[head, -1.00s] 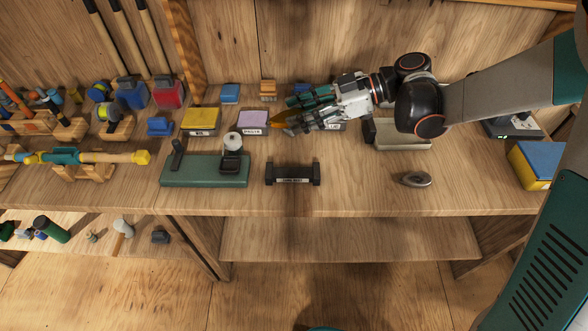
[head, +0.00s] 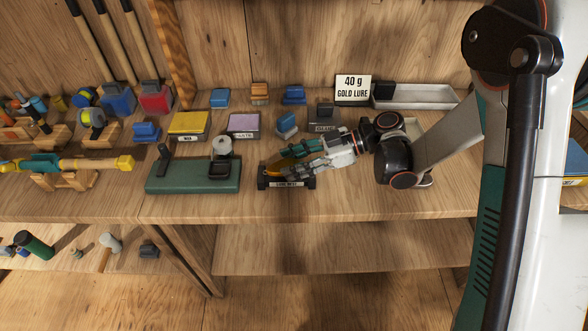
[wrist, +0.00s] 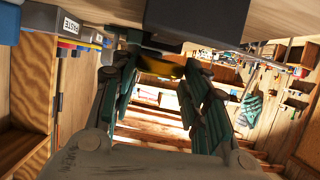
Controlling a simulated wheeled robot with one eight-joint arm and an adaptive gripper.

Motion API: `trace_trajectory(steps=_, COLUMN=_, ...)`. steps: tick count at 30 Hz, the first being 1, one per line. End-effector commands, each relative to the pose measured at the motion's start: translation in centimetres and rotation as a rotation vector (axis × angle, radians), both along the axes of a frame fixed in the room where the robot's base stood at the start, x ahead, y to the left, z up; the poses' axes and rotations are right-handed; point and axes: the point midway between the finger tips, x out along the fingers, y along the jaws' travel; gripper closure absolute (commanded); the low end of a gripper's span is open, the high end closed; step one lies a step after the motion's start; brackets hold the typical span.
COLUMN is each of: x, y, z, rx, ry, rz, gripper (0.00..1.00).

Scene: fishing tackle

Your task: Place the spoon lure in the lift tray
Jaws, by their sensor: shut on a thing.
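The gold spoon lure (head: 281,167) is between the fingertips of my gripper (head: 296,162), which is shut on it. In the wrist view the lure (wrist: 160,66) shows as a gold strip between the teal fingers, partly hidden. The lure and fingertips are at the black labelled stand (head: 287,184); I cannot tell whether the lure touches it. A long pale metal tray (head: 425,97) with a black block at its left end stands at the back right. Another pale tray (head: 412,127) is mostly hidden behind my arm. I cannot tell which is the lift tray.
A sign reading "40 g GOLD LURE" (head: 353,88) stands beside the back tray. A green base with a spool (head: 195,176) is left of the stand. Yellow (head: 188,123) and lilac (head: 243,122) labelled boxes stand behind. The bench front right of the stand looks clear.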

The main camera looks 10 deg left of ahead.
Motion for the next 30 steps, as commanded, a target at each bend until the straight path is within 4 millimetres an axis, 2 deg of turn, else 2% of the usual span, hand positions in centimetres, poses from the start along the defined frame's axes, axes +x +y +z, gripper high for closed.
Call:
trace_trajectory(steps=1, x=0.1, y=0.0, z=-1.2, rx=0.0, ry=0.0, rz=0.0, gripper=0.84)
trace_trajectory(steps=4, x=0.0, y=0.0, z=-2.2, rx=0.0, ry=0.0, rz=0.0, gripper=0.84)
trace_trajectory(steps=16, x=0.0, y=0.0, z=-2.6, rx=0.0, ry=0.0, rz=0.0, gripper=0.84)
trace_trajectory(steps=17, x=0.0, y=0.0, z=-2.5, rx=0.0, ry=0.0, rz=0.0, gripper=0.51)
trace_trajectory(steps=18, x=0.0, y=0.0, z=-2.4, rx=0.0, ry=0.0, rz=0.0, gripper=0.42)
trace_trajectory(steps=19, x=0.0, y=0.0, z=-2.4, rx=0.0, ry=0.0, rz=0.0, gripper=0.38)
trace_trajectory(steps=30, x=0.0, y=0.0, z=-2.4, rx=0.0, ry=0.0, rz=0.0, gripper=0.38)
